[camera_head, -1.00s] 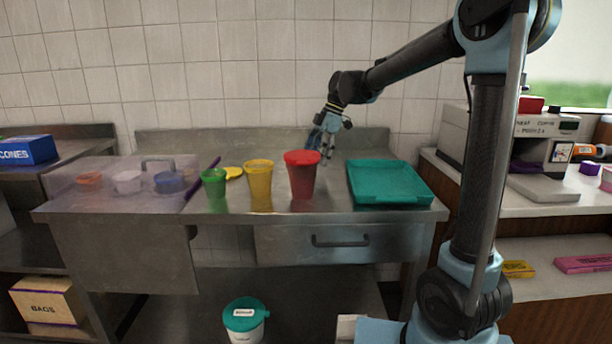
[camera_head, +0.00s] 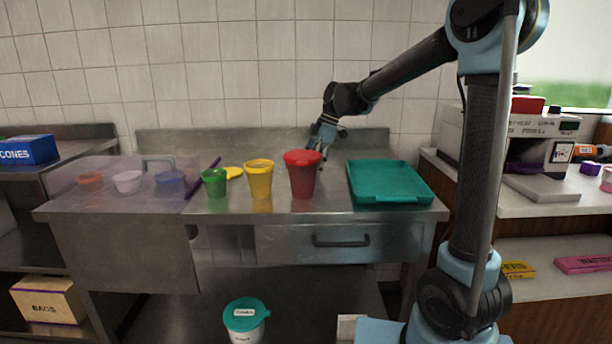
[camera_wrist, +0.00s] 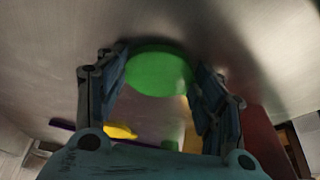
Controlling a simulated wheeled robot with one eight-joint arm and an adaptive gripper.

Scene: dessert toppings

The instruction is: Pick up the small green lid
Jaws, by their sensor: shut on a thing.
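The small green lid (camera_wrist: 158,72) shows in the wrist view as a bright green disc between the two fingers. My gripper (camera_wrist: 160,66) is shut on it, with a finger at its left and right edges. In the head view my gripper (camera_head: 322,150) is low over the steel counter, just behind the red cup (camera_head: 302,178). That cup partly hides the fingertips, and I cannot make out the lid there. Whether the lid still touches the counter is unclear.
A yellow cup (camera_head: 260,182) and a green cup (camera_head: 214,184) stand left of the red one. A teal tray (camera_head: 392,184) is at the right, a clear topping case (camera_head: 130,170) at the left.

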